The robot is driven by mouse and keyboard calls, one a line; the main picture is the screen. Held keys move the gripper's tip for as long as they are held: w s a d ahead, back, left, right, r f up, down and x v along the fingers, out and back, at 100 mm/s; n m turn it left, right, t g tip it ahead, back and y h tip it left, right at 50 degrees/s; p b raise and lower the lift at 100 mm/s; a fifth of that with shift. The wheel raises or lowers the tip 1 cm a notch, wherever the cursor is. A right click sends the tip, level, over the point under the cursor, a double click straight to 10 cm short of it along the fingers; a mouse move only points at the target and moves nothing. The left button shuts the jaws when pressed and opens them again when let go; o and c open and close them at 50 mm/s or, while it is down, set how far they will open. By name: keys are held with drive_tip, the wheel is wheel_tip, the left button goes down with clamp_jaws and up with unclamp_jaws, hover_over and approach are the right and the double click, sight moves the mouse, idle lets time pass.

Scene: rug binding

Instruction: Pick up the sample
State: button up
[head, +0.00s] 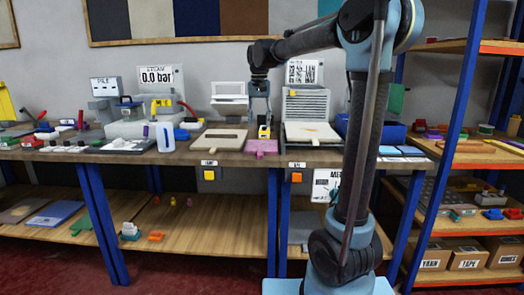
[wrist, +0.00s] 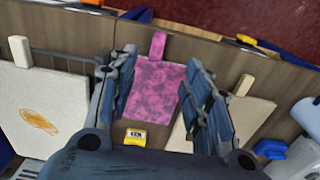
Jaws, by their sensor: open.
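A pink, mottled flat sample (head: 262,147) with a pink tab lies on the workbench near its front edge. In the wrist view the pink sample (wrist: 154,88) shows between my fingers, its tab towards the bench edge. My gripper (head: 261,107) is open and empty, pointing down above the bench just behind the pink sample. In the wrist view my gripper's fingers (wrist: 160,72) stand wide apart with the sample below them.
A small yellow labelled block (head: 264,131) sits just behind the pink sample. A blue-framed shelf (head: 470,146) stands at the right. Bench space around the sample is narrow.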

hover_over(260, 154)
wheel_tip(260, 154, down, 8)
drive_tip(key=shift+s+f, duration=0.15)
drive_tip(key=shift+f, duration=0.05)
drive_tip(key=shift+w+f, duration=0.15)
drive_tip(key=shift+f, duration=1.2)
drive_tip(key=shift+w+f, duration=0.1)
drive_tip(key=shift+f, duration=1.25)
clamp_jaws()
